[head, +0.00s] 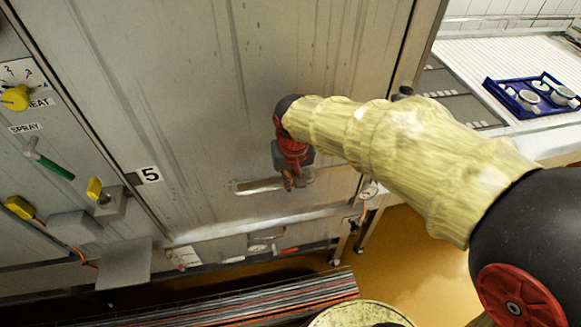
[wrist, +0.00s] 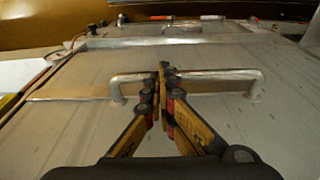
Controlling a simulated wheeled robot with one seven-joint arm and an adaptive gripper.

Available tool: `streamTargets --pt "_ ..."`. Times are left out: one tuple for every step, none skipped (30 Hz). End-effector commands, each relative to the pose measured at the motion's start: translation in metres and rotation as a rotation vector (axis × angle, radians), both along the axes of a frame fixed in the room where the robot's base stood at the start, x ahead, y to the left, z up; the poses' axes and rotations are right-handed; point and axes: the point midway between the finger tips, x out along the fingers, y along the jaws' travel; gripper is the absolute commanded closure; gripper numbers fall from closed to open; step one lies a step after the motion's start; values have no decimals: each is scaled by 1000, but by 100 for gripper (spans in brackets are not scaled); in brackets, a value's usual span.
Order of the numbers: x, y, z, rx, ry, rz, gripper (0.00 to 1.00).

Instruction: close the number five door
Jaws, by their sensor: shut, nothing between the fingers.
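The number five door (head: 215,110) is a large grey metal panel filling the middle of the head view. Its white "5" label (head: 149,174) is near its lower left edge. A horizontal metal bar handle (head: 258,186) is low on the door; it also crosses the wrist view (wrist: 215,75). My gripper (head: 289,182) is shut and empty in front of the handle. In the wrist view its fingertips (wrist: 163,70) overlap the middle of the bar. I cannot tell whether they touch it. I cannot tell whether the door is fully flush with its frame.
A control panel with a yellow knob (head: 15,97) and a green lever (head: 50,163) is at the left. A blue tray with white cups (head: 533,96) sits on a white counter at the right. A striped grating (head: 230,305) and a round lid (head: 360,315) are below.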

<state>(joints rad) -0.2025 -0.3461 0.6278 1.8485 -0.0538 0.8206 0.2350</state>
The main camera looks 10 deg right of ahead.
Motion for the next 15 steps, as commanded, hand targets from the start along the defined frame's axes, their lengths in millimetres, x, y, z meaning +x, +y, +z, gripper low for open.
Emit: streamTargets --pt "-2 0 -19 -1 8 0 100" --pt "-2 0 -25 -1 7 0 100" --pt "-2 0 -32 -1 6 0 100" --pt "-2 0 -37 -1 6 0 100" --pt "-2 0 -42 -1 6 0 100" --pt "-2 0 -47 -1 6 0 100" --pt "-2 0 -50 -1 6 0 100" --pt "-2 0 -53 -1 5 0 100" --pt "-1 0 -57 -1 5 0 100" --pt "-1 0 -59 -1 5 0 100" --pt "-1 0 -61 -1 5 0 100" --pt "-1 0 -62 -1 5 0 100" --pt "-1 0 -63 -1 5 0 100" --pt "-1 0 -64 -1 4 0 100" --pt "-1 0 -64 0 4 0 100"
